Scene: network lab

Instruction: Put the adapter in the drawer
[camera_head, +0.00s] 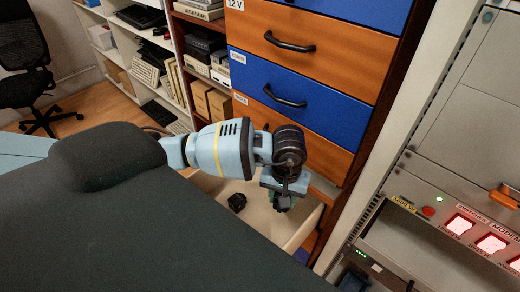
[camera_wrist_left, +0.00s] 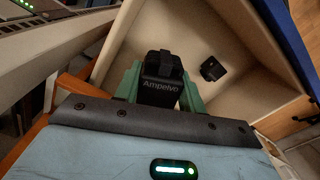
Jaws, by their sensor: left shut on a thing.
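A black adapter (camera_wrist_left: 162,88) marked "Ampelvo" sits between the green fingers of my left gripper (camera_wrist_left: 161,80), which is shut on it. In the head view the left gripper (camera_head: 283,199) points down over the open drawer (camera_head: 309,220); the held adapter is mostly hidden there. The drawer has a pale inside, which also fills much of the left wrist view (camera_wrist_left: 228,98). A second small black block-like item (camera_head: 237,202) lies on the drawer floor, apart from the gripper; it also shows in the left wrist view (camera_wrist_left: 211,69). My right gripper is not in view.
Closed orange and blue drawers (camera_head: 312,95) with black handles rise behind the open one. A rack with lit red switches (camera_head: 459,224) stands at the right. A shelf with boxes and equipment (camera_head: 203,100) and an office chair (camera_head: 30,65) are at the left.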

